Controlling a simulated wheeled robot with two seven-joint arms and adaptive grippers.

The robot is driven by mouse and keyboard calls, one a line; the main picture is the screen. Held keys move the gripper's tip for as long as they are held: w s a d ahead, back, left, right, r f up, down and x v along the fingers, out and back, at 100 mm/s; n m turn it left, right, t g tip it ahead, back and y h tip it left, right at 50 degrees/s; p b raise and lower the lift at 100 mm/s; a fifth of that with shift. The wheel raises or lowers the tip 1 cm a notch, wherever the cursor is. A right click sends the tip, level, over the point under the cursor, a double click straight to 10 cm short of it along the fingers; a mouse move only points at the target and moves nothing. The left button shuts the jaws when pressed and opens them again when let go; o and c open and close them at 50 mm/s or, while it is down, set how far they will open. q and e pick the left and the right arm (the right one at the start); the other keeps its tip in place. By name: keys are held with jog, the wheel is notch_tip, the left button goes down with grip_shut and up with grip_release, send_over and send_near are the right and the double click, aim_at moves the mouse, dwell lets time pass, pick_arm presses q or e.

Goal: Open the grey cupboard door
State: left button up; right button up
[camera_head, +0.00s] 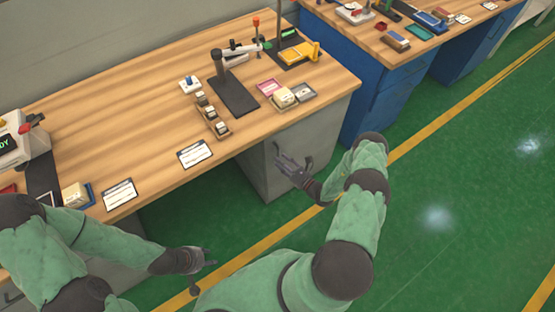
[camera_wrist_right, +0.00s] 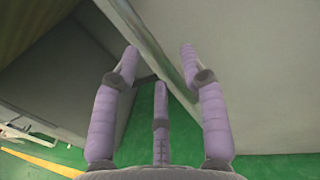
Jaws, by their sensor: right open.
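The grey cupboard (camera_head: 262,172) stands under the right end of the wooden workbench. My right gripper (camera_head: 294,164) is at its right front, with its fingers spread. In the right wrist view, the purple fingers of this gripper (camera_wrist_right: 159,58) are apart, with the edge of a grey panel (camera_wrist_right: 245,75) running between them. I cannot tell whether the fingers touch the panel. My left gripper (camera_head: 200,260) hangs in front of the bench, away from the cupboard; its fingers are unclear.
The wooden bench top (camera_head: 130,85) holds a black stand (camera_head: 233,95), small trays (camera_head: 303,93) and several small blocks. A blue cabinet (camera_head: 375,105) stands to the right under another bench. Green floor (camera_head: 425,190) with a yellow line is clear in front.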

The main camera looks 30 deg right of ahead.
jog(key=shift+x, duration=1.4)
grip_shut()
